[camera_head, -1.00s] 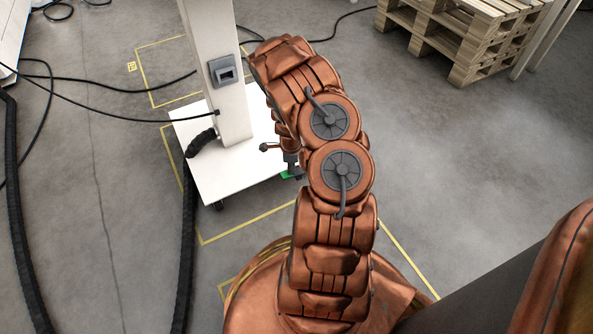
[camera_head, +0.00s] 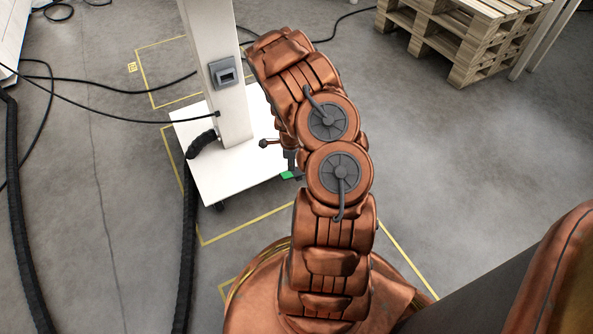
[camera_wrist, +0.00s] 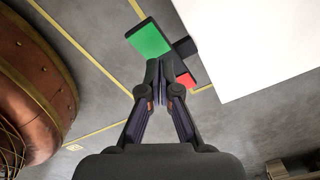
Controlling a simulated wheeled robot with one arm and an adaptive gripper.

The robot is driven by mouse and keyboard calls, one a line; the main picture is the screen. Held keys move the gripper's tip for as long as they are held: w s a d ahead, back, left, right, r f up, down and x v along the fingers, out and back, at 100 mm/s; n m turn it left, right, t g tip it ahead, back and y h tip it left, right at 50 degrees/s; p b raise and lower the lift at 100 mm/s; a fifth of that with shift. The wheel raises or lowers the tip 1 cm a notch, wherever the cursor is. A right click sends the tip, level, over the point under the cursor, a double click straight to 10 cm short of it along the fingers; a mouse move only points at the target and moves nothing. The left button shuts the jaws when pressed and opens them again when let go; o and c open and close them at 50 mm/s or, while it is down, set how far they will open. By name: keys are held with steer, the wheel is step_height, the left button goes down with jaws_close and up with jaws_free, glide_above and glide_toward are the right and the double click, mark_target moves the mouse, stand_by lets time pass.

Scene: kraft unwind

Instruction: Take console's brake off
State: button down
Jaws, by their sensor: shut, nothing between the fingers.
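The console has a white column (camera_head: 218,75) on a flat white base (camera_head: 232,183); the base also shows in the wrist view (camera_wrist: 255,45). At the base's near right edge is the brake pedal, with a green pad (camera_head: 287,175) partly beside my arm. In the wrist view the pedal shows its green pad (camera_wrist: 149,40) and a smaller red pad (camera_wrist: 187,81), with a dark bracket toward the base. My gripper (camera_wrist: 157,72) is shut and empty, its tips overlapping the pedal's near edge between the two pads. I cannot tell whether they touch it. My arm hides the gripper in the head view.
A thick black hose (camera_head: 187,245) and thin cables run along the floor left of the console. Yellow tape (camera_head: 245,222) marks the floor around it. Stacked wooden pallets (camera_head: 465,35) stand at the back right. The floor to the right is clear.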

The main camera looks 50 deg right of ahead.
mark_target(291, 173)
steer(key=shift+r+p, duration=0.75)
steer(key=shift+r, duration=1.35)
steer(key=shift+r, duration=0.1)
steer(key=s+a+r+n+p, duration=0.1)
steer(key=a+r+n+p, duration=0.4)
steer(key=r, duration=0.9)
steer(key=a+r+n+p, duration=0.3)
steer(key=a+r+p, duration=0.35)
steer(key=r, duration=0.65)
steer(key=s+a+r+n+p, duration=0.1)
steer(key=a+r+n+p, duration=0.35)
steer(key=r, duration=0.95)
steer(key=s+a+r+n+p, duration=0.5)
steer(key=s+r+p, duration=0.2)
steer(key=r, duration=0.4)
steer(key=s+a+r+n+g+p, duration=0.1)
steer(key=s+a+r+n+p, duration=0.4)
steer(key=r, duration=0.6)
steer(key=s+a+r+n+p, duration=0.5)
steer(key=s+a+r+p, duration=0.1)
steer(key=s+r+p, duration=0.3)
steer(key=shift+s+a+r+g+p, duration=0.2)
steer(key=shift+s+r+g+p, duration=0.2)
steer(key=shift+r+p, duration=0.5)
steer(key=shift+w+f, duration=0.1)
steer(key=shift+f, duration=0.05)
